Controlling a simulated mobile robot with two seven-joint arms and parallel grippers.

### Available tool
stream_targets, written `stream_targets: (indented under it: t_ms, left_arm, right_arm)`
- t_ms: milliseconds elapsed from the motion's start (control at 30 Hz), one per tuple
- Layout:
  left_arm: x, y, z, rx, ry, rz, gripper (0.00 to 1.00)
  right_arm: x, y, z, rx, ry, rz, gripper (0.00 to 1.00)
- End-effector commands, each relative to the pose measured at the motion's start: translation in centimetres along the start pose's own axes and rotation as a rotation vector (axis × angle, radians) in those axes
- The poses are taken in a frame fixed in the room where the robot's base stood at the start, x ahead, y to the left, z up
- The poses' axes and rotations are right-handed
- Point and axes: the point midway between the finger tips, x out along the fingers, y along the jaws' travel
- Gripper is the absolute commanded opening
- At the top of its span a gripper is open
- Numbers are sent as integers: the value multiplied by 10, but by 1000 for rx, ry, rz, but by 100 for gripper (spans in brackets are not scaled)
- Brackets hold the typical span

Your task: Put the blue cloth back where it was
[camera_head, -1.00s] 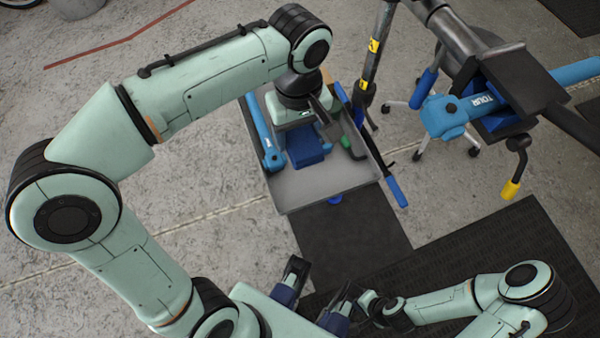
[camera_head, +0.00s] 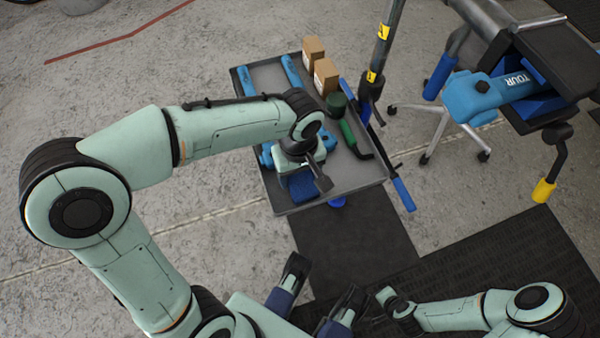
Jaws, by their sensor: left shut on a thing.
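My left gripper (camera_head: 302,179) is above the front part of a grey tray (camera_head: 345,186). It is shut on the blue cloth (camera_head: 302,190), a dark blue patch just below the jaws. The wrist and gripper body hide part of the cloth. I cannot tell whether the cloth touches the tray. My right arm is at the lower right; its gripper (camera_head: 378,303) is small and partly hidden, and its jaws cannot be made out.
The tray also holds two light blue tools (camera_head: 291,72), two cardboard boxes (camera_head: 325,76), a dark green round item (camera_head: 337,102) and a green-handled tool (camera_head: 349,134). A stand post (camera_head: 380,55) rises beside it. A clamped blue bike frame (camera_head: 480,95) is at right.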

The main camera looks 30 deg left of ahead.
Motion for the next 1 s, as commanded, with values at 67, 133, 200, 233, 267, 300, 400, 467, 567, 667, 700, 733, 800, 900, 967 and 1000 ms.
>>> stream_targets:
  t_ms: [67,133,200,233,267,300,400,467,567,667,700,733,800,900,967,1000]
  left_arm:
    - [8,0,0,0,0,0,43]
    - [8,0,0,0,0,1,43]
    - [7,0,0,0,0,1,43]
    - [7,0,0,0,0,1,43]
    - [7,0,0,0,0,1,43]
    - [7,0,0,0,0,1,43]
    - [10,0,0,0,0,1,43]
    - [12,0,0,0,0,0,71]
    - [11,0,0,0,0,1,93]
    - [11,0,0,0,0,1,93]
    - [11,0,0,0,0,1,93]
    - [11,0,0,0,0,1,93]
    - [10,0,0,0,0,1,93]
    - [6,0,0,0,0,2,93]
    - [-1,0,0,0,1,3,93]
    - [-7,0,0,0,2,4,93]
  right_arm:
    - [4,1,-4,1,10,1,0]
    - [3,1,-4,1,11,1,0]
    - [3,1,-4,1,10,1,0]
    - [3,1,-3,1,10,1,0]
    - [2,1,-3,1,10,1,0]
    - [3,1,-3,1,10,1,0]
    - [5,2,-5,1,15,1,0]
    - [6,2,-7,2,20,1,0]
    - [5,2,-6,2,19,1,0]
    - [5,2,-6,2,19,1,0]
    - [5,2,-6,2,18,1,0]
    - [5,2,-6,2,18,1,0]
    - [5,2,-6,1,18,1,0]
    - [2,1,-4,1,11,1,0]
    - [-1,0,0,0,1,0,0]
    - [-4,-1,2,-1,-6,-1,0]
